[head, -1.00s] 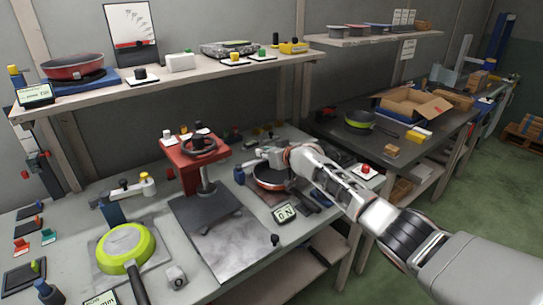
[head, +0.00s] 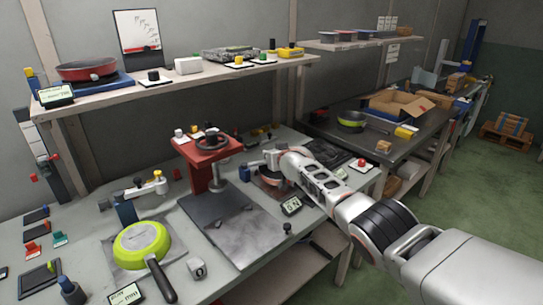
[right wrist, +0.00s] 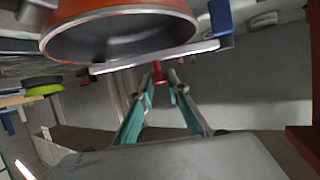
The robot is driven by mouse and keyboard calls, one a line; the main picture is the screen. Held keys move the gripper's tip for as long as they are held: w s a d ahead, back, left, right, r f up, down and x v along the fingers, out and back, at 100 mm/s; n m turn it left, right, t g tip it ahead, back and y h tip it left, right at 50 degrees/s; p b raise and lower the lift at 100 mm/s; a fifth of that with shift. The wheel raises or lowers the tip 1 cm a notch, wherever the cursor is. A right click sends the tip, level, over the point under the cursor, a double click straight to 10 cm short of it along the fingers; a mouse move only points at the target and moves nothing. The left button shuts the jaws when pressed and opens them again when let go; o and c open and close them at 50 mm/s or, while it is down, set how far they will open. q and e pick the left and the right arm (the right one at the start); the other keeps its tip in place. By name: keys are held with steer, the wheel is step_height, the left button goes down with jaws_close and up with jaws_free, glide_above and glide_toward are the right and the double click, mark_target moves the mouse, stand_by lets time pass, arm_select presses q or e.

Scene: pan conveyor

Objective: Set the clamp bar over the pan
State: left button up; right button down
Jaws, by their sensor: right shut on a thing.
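An orange-red pan (head: 268,186) sits at the back of the bench, right of the red press, partly hidden by my right arm. It fills the top of the right wrist view (right wrist: 120,38). The clamp bar (right wrist: 150,61) is a pale flat strip across the pan's near side there, joined to a blue post (right wrist: 221,18). My right gripper (right wrist: 160,80) is shut on the red knob (right wrist: 159,71) of the clamp bar. In the head view my right gripper (head: 270,160) is beside the pan; its fingertips are unclear. I cannot tell whether the bar touches the pan. My left gripper is out of view.
A red press (head: 208,150) with a handwheel stands left of the pan, a dark plate (head: 235,225) before it. A green pan (head: 142,246) lies at the bench's left. A small display (head: 291,206) stands in front of the orange-red pan. A shelf (head: 190,77) runs above.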

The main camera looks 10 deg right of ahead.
stand_by(0.6)
steer(key=c, duration=1.9)
jaws_free()
steer(key=shift+s, duration=0.1)
steer(key=shift+s, duration=0.15)
steer(key=shift+v, duration=5.85)
steer(key=shift+a, duration=0.1)
